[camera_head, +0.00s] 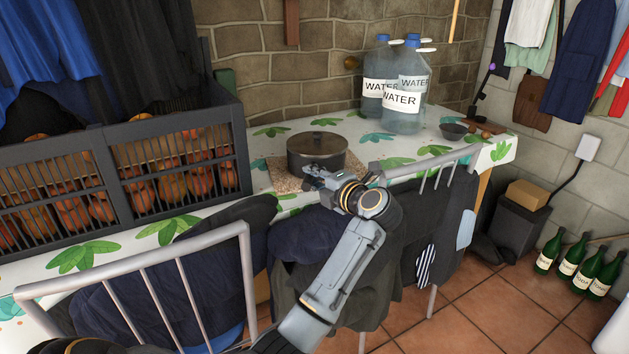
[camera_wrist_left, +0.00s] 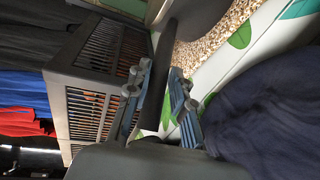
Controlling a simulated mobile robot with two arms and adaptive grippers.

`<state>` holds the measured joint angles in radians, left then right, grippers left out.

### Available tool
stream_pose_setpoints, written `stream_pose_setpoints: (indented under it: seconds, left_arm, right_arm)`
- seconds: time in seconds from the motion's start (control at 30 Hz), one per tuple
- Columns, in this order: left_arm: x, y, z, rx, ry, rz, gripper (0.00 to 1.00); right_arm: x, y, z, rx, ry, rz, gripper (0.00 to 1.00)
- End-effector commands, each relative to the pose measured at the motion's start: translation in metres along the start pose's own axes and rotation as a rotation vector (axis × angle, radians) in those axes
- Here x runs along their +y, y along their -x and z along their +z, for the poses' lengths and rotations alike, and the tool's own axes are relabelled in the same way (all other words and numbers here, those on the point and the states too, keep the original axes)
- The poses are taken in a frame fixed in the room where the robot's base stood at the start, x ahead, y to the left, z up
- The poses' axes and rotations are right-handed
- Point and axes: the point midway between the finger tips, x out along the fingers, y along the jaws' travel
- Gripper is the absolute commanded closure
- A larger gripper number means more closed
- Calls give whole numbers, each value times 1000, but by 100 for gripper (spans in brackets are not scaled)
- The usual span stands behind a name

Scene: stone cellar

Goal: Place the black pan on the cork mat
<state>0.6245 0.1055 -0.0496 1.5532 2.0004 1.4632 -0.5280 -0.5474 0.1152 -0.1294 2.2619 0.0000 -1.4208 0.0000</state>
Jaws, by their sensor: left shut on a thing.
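The black pan (camera_head: 316,158), a dark round pot with a lid, is over the speckled tan cork mat (camera_head: 283,176) on the table. I cannot tell whether its base touches the mat. My left gripper (camera_head: 318,178) is at the pan's near side. In the left wrist view, the gripper (camera_wrist_left: 155,95) is shut on the pan's dark handle (camera_wrist_left: 158,80), which runs between the fingers. The pan's body (camera_wrist_left: 200,15) shows at the top there, beside bare cork mat (camera_wrist_left: 213,43). My right gripper is not in view.
The leaf-patterned table (camera_head: 235,212) has a slatted crate (camera_head: 185,165) at left. Water jugs (camera_head: 402,100) and a small dark bowl (camera_head: 453,131) stand to the right. Chairs with grey metal rails (camera_head: 205,240) and draped dark clothes line the near edge.

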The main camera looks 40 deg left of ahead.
Motion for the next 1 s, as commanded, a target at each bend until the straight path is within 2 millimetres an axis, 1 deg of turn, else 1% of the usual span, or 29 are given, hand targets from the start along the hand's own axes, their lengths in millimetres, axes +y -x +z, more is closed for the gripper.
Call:
stream_pose_setpoints:
  seconds: [0.17, 0.2, 0.23, 0.5, 0.57, 0.63, 0.7, 0.8, 1.0]
  left_arm:
    - [1, 0, 0, -1, 1, 2, 100]
    - [-2, 0, 0, 1, -4, -4, 69]
    - [-2, 0, 0, 1, -4, -4, 68]
    - [-1, 1, 0, 1, -3, -3, 68]
    - [-1, 3, 0, 0, -3, -4, 68]
    - [-1, 10, 1, -2, -3, -3, 68]
    - [-1, 20, 1, -3, -3, -5, 68]
    - [-1, 41, 1, -3, -1, -7, 68]
    - [0, 84, 1, -2, -2, -7, 68]
  right_arm:
    - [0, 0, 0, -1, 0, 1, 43]
    - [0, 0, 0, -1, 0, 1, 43]
    - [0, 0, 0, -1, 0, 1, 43]
    - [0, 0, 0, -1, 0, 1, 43]
    - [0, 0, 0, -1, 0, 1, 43]
    - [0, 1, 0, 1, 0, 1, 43]
    - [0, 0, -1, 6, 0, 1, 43]
    - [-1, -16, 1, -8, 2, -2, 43]
    - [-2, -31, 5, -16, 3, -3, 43]
